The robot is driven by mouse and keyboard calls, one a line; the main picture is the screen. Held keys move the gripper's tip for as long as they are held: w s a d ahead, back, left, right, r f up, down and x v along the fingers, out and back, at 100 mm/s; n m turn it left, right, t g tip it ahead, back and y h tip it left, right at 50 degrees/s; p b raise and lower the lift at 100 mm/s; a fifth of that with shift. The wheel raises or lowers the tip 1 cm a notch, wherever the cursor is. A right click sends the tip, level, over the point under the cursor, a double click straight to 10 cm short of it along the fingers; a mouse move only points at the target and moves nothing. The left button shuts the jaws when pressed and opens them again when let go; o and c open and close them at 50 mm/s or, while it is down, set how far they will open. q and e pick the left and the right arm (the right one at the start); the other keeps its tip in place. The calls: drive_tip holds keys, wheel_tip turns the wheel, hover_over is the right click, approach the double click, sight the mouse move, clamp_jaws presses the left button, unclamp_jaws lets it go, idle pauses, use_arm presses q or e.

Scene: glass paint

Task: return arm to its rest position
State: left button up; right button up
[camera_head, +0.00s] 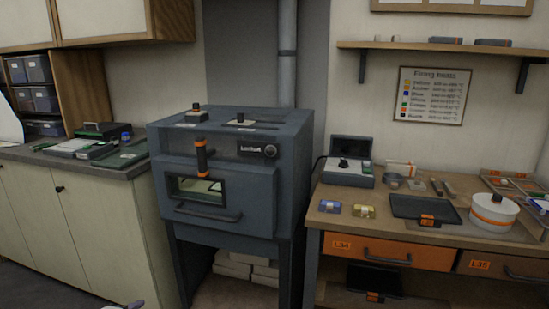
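Neither of my grippers can be made out in the head view. A white rounded shape (8,122) cuts in at the left edge, and I cannot tell what it is. A small pale piece (135,304) pokes up at the bottom edge, too little of it showing to identify. The blue-grey kiln (255,170) stands in the middle, with an orange-banded upright handle (202,158) at its front window (200,190). Its front door looks shut.
On the left, a cabinet (90,220) carries green-and-grey boxes. Some floor shows at bottom left.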

use_arm(q)
drive_tip(key=s+d+f+m+g, duration=0.1)
drive_tip(key=s+d+f+m, duration=0.25)
drive_tip(key=s, duration=0.35)
drive_tip(key=s+d+f+m, duration=0.2)
drive_tip(key=s+d+m, duration=0.15)
drive_tip(key=s, duration=0.25)
drive_tip(key=s+d+f+m+g, duration=0.1)
drive_tip(key=s+d+f+m, duration=0.2)
drive_tip(key=s, duration=0.4)
drive_tip(key=s+d+m+h, duration=0.1)
drive_tip(key=s+d+m, duration=0.3)
drive_tip(key=s+d, duration=0.2)
drive_tip(key=s+d+r+m+g+h, duration=0.1)
drive_tip(key=s+d+m, duration=0.4)
drive_tip(key=s, duration=0.5)
drive_tip(key=shift+s+d+r+m+h, duration=0.2)
drive_tip(key=shift+d+r+m+h, duration=0.05)
drive_tip(key=shift+d+m+h, duration=0.1)
